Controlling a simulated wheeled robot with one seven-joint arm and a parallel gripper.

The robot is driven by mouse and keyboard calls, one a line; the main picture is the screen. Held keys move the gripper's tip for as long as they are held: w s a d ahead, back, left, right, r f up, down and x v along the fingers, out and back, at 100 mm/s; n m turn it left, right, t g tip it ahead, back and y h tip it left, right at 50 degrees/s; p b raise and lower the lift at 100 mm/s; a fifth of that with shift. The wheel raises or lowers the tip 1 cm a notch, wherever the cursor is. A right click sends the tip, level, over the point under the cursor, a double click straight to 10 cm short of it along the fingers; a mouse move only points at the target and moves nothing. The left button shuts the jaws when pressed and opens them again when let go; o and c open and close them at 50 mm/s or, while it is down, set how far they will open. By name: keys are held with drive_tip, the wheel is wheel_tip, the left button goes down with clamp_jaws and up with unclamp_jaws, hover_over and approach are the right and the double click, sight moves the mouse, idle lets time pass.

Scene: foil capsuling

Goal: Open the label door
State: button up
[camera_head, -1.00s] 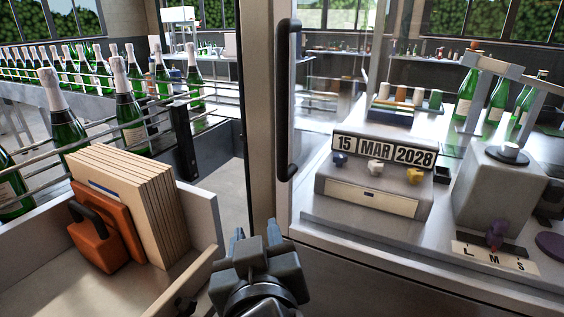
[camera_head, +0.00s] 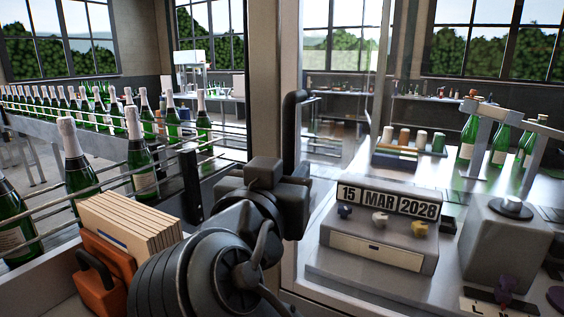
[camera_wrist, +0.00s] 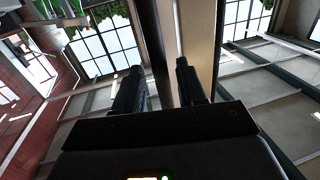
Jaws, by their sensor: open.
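The glass door (camera_head: 335,150) in front of the date machine has a long black upright handle (camera_head: 291,130) at its left edge, beside a beige post. The door looks shut against the post. My gripper (camera_wrist: 160,75) is open at the handle. In the wrist view the dark handle bar (camera_wrist: 154,45) runs between the two black fingers, with the right finger near the post's side; I cannot tell whether either finger touches it. In the head view my wrist and gripper body cover the handle's lower part and hide the fingertips.
Behind the glass are a date machine (camera_head: 385,235) reading 15 MAR 2028, a grey block machine (camera_head: 505,240), and several green bottles. At left, a bottle conveyor (camera_head: 90,140) and an open bin with boards (camera_head: 130,225) and an orange block (camera_head: 105,270) stand close to my arm.

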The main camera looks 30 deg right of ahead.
drive_tip(key=shift+x, duration=1.15)
clamp_jaws()
